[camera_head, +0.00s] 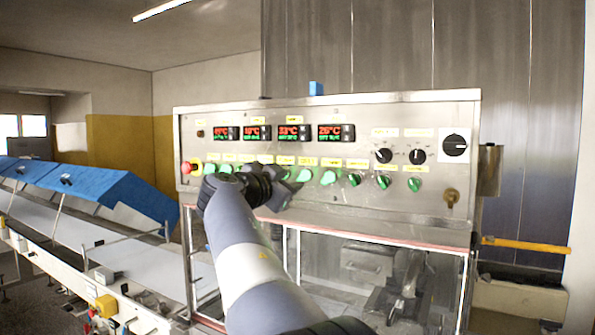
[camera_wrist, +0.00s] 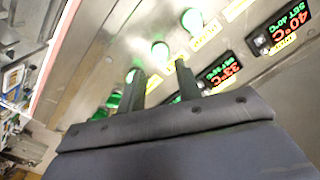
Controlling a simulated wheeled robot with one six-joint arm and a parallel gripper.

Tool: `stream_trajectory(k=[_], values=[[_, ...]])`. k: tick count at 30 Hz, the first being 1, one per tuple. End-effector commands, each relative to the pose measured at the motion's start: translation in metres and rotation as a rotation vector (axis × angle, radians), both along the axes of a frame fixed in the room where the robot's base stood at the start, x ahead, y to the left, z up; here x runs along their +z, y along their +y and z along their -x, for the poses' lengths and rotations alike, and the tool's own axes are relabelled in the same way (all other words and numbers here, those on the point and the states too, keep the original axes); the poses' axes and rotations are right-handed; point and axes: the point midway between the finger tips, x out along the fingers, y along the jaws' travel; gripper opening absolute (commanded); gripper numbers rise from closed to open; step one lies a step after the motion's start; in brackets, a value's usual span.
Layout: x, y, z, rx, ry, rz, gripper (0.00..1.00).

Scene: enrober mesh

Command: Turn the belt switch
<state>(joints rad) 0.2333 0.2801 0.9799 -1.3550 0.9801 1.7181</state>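A steel control panel (camera_head: 330,185) carries a row of green lit switches under yellow labels; the labels are too small to read, so I cannot tell which is the belt switch. My gripper (camera_head: 292,186) is in front of the middle of this row and hides part of it. In the wrist view my gripper (camera_wrist: 161,76) has its two dark fingers apart, with nothing visibly held between them. A green lit switch (camera_wrist: 160,49) shows just beyond the gap between the fingertips. Another lit switch (camera_wrist: 131,75) is beside the left finger, partly hidden. I cannot tell whether a finger touches either.
Red and green temperature displays (camera_head: 290,132) sit above the row. A red emergency button (camera_head: 187,168) is at the panel's left end. Black rotary knobs (camera_head: 417,156) and a larger black dial (camera_head: 455,145) are at the right. A conveyor with blue covers (camera_head: 120,192) runs at the left.

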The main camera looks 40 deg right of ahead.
Motion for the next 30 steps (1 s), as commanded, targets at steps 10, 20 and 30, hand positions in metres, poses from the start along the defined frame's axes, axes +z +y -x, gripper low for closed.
stream_trajectory(k=[10, 20, 30], values=[[0.001, -0.041, -0.017, 0.000, 0.001, -0.001, 0.33], [0.000, -0.044, -0.019, 0.002, 0.000, -0.001, 0.33], [0.000, -0.044, -0.018, 0.002, 0.000, -0.001, 0.05]])
